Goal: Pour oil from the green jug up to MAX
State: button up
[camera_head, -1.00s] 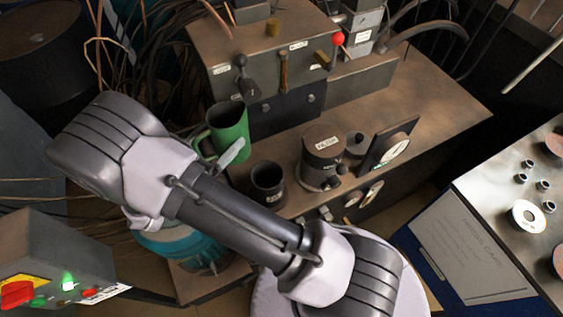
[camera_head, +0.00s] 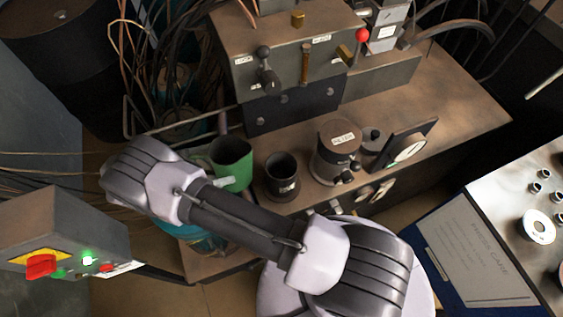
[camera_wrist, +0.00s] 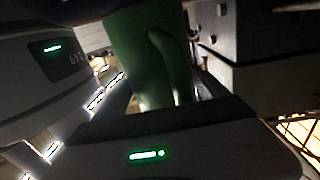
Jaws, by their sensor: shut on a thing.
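The green jug (camera_head: 233,165) shows in the head view, left of an open black cup (camera_head: 282,176) and apart from it in the picture. Its mouth faces up, it looks about upright, and my arm covers its lower part. In the wrist view the jug (camera_wrist: 133,45) and its handle fill the upper middle, close to my gripper (camera_wrist: 150,98), which is shut on the jug. Whether the jug's base touches anything is hidden. I see no oil and cannot read a MAX mark.
A machine block with levers (camera_head: 300,62) stands behind. A control box with a red button (camera_head: 41,265) is at the lower left.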

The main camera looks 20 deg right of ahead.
jog(key=shift+s+a+f, duration=0.15)
dwell(0.3)
jog(key=shift+y, duration=0.3)
